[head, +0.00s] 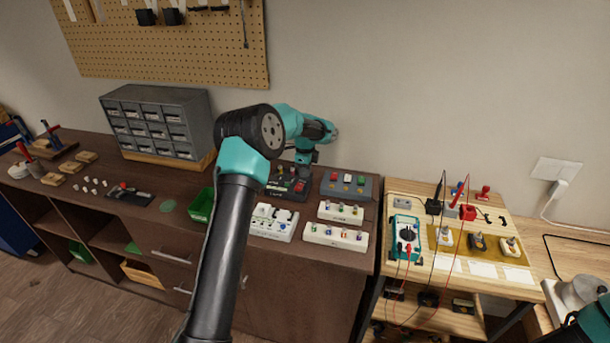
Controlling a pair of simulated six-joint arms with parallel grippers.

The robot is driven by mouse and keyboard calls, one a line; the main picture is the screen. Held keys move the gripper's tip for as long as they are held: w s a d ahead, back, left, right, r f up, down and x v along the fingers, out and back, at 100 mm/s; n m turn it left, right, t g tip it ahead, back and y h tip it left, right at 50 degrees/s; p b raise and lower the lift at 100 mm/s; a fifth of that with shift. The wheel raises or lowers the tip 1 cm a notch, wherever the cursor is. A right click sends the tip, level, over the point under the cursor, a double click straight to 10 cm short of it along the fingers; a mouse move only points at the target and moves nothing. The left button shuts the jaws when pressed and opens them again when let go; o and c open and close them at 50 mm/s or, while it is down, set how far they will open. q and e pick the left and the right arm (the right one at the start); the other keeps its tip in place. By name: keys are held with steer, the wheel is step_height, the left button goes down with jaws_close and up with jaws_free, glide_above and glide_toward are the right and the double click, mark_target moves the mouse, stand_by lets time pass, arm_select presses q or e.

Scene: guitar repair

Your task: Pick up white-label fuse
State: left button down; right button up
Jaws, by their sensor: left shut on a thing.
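My left gripper (301,172) is at the back of the brown workbench, over a dark box with coloured parts (289,188). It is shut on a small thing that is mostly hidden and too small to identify. Two white racks stand on the bench to the right and in front of it, a rear one (341,219) and a front one (335,243). Both hold small pieces with coloured marks, perhaps fuses. I cannot make out a white label on any of them. Only a teal part of my right arm shows at the lower right corner; its gripper is out of view.
A white block with sockets (262,233) and a green bin (201,212) stand near my left arm. A dark box with coloured buttons (346,192) is behind the racks. A grey drawer cabinet (158,122) stands left. A lighter table with a multimeter (406,249) and red leads is right.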

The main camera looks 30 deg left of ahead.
arm_select(q)
steer(key=shift+r, duration=1.8)
steer(key=s+d+r, duration=0.1)
steer(key=s+d, duration=0.7)
steer(key=s, duration=0.5)
steer(key=shift+s+d+r, duration=0.15)
steer(key=shift+s+r, duration=0.05)
steer(key=shift+s, duration=0.15)
steer(key=shift+r, duration=0.1)
step_height(320, 180, up, 4)
steer(key=shift+f, duration=0.1)
